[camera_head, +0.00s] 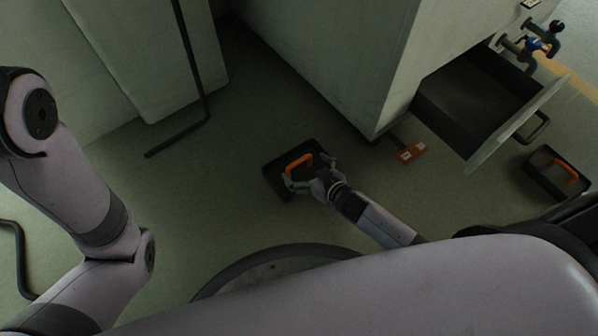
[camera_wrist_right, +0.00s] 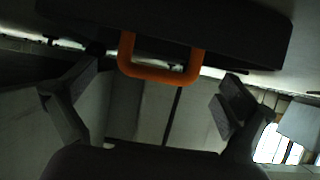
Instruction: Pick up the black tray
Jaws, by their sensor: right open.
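A black tray (camera_head: 280,183) with an orange handle (camera_head: 299,163) lies on the floor in the middle of the head view. My right gripper (camera_head: 310,171) is at the tray, its fingers spread on either side of the handle's near end. In the right wrist view the black tray (camera_wrist_right: 230,30) spans the top, and its orange handle (camera_wrist_right: 160,73) hangs between the open fingers of my right gripper (camera_wrist_right: 160,95). I cannot tell whether a finger touches the tray. My left arm shows at the left, but its gripper is not in view.
A second black tray (camera_head: 540,172) with an orange handle lies at the far right. A cabinet has an open drawer (camera_head: 516,128), with an orange tag (camera_head: 411,152) on the floor below. A bent black bar (camera_head: 178,138) reaches the floor at left. Floor left of the tray is clear.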

